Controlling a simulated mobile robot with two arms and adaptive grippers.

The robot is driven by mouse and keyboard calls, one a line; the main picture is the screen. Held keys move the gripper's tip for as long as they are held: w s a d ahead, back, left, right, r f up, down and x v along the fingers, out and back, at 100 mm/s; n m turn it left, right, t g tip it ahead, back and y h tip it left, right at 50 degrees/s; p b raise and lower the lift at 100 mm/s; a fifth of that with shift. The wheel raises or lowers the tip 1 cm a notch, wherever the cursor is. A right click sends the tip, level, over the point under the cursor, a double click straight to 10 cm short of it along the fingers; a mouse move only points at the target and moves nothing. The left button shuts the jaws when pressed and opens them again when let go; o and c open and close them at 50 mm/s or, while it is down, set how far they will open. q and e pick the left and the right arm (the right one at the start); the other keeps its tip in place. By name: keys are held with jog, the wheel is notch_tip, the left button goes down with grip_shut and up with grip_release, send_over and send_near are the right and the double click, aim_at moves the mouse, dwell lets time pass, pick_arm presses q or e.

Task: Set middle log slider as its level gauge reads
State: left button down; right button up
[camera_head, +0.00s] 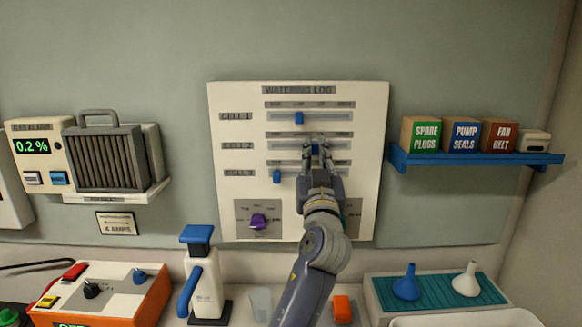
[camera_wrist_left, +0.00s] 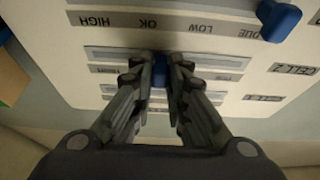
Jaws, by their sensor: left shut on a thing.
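The white watering log panel (camera_head: 240,180) is on the wall with three slider rows. The middle slider knob (camera_wrist_left: 160,72) is blue and sits in the CELL 2 row. My left gripper (camera_head: 316,150) is shut on that knob; it also shows in the left wrist view (camera_wrist_left: 165,68). The knob is near OK on the scale, which runs due, low, OK, high. The top slider (camera_head: 299,118) is near low. The bottom slider (camera_head: 277,177) is at due; it also shows in the wrist view (camera_wrist_left: 278,20). I cannot make out a level gauge.
A purple knob (camera_head: 259,221) is at the panel's lower left. A blue shelf (camera_head: 475,159) with several boxes is to the right. A gas alarm (camera_head: 40,150) is at the left.

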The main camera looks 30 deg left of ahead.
pick_arm(q)
jog(key=shift+w+d, duration=0.4)
jog(key=shift+d, duration=0.25)
pick_arm(e)
jog(key=shift+d+f, duration=0.2)
jog(key=shift+f, duration=0.35)
pick_arm(q)
jog(key=c, duration=1.6)
grip_release()
jog(key=shift+o, duration=0.2)
pick_arm(e)
jog(key=shift+a, duration=0.1)
jog(key=shift+s+a, duration=0.1)
jog(key=shift+a, duration=0.1)
pick_arm(q)
jog(key=v, duration=0.7)
jog(key=shift+s, duration=0.25)
pick_arm(e)
jog(key=shift+d, duration=0.1)
pick_arm(q)
jog(key=shift+d, duration=0.15)
